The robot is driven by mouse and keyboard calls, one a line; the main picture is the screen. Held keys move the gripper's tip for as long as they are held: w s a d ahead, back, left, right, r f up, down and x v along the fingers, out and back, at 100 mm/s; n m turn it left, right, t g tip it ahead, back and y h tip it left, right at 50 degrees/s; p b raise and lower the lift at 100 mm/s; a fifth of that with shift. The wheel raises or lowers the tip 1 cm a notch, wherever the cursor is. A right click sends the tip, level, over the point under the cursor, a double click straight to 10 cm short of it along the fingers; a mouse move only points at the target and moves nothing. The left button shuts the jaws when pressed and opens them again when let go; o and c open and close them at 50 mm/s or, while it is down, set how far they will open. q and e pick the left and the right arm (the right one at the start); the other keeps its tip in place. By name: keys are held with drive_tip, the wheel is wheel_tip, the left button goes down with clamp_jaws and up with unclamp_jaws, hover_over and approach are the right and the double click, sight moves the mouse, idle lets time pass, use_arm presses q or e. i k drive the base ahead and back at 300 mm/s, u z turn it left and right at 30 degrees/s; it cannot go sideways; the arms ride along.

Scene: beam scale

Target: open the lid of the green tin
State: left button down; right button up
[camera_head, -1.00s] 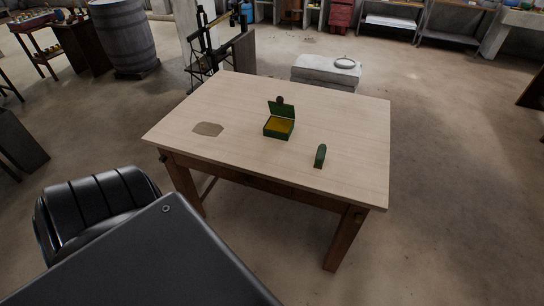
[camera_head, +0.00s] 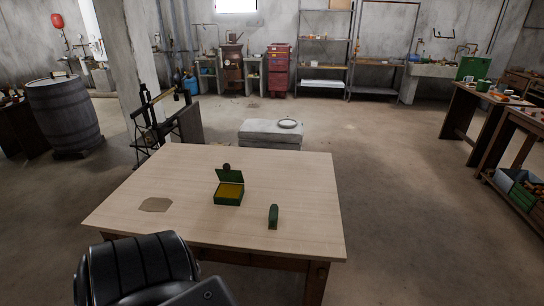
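The green tin (camera_head: 228,198) stands on the light wooden table (camera_head: 180,171). Its lid (camera_head: 230,177) is raised at the back, and the yellow inside shows. A small dark round thing (camera_head: 227,167) shows just behind the lid's top edge. A small green upright object with a rounded top (camera_head: 273,216) stands on the table to the right of the tin. Neither of my grippers is in view.
A flat tan patch (camera_head: 155,204) lies on the table's left part. The rest of the tabletop is clear. A pale block with a round white dish (camera_head: 288,124) stands behind the table. A barrel (camera_head: 64,115) stands at the left.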

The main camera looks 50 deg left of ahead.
sight(226, 175)
drive_tip(key=z, duration=1.7)
drive_tip(key=k, duration=1.25)
drive_tip(key=u, duration=2)
